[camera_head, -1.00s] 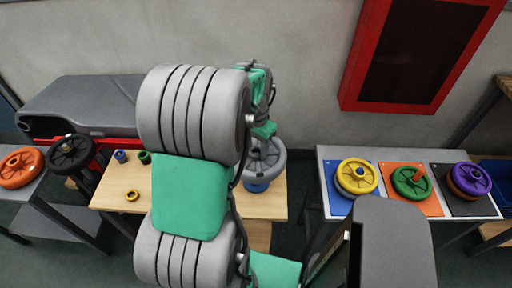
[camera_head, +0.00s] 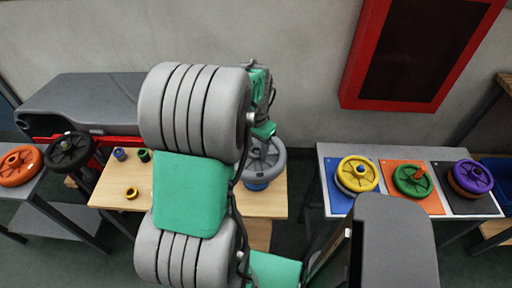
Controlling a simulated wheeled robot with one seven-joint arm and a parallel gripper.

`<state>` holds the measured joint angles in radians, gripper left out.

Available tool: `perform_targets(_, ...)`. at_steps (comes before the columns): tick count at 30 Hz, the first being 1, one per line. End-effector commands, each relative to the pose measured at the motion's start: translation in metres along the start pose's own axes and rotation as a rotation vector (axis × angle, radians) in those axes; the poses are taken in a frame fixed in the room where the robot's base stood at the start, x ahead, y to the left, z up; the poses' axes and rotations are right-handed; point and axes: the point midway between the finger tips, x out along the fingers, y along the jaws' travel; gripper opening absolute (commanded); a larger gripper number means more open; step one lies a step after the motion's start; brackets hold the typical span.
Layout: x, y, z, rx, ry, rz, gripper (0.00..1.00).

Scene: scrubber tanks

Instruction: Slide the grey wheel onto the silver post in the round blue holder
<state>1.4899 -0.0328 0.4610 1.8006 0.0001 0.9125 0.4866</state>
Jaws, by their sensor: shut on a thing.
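The grey wheel (camera_head: 266,160) is at the right end of the wooden table, partly hidden behind my arm. The round blue holder (camera_head: 257,185) shows just below the wheel, and the wheel covers most of it. The silver post is hidden, so I cannot tell whether the wheel is around it or above it. My gripper (camera_head: 264,132) is at the wheel's upper edge, shut on the wheel. Its fingertips are small and partly hidden.
Small blue, green and yellow pieces (camera_head: 132,193) stand on the wooden table (camera_head: 110,185). Orange and black wheels (camera_head: 70,152) are at the left. The right table holds yellow, green and purple wheels (camera_head: 470,177) on coloured mats. A red-framed panel (camera_head: 352,92) hangs on the wall.

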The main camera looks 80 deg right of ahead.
Motion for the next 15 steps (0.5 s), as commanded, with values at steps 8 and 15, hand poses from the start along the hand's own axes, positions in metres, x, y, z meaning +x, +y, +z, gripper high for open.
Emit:
perform_targets(8, 0.0029, -0.0005, -0.0009, 0.0, 0.003, -0.002, 0.0)
perform_targets(15, 0.0056, -0.0005, -0.0009, 0.0, 0.003, -0.002, 0.0)
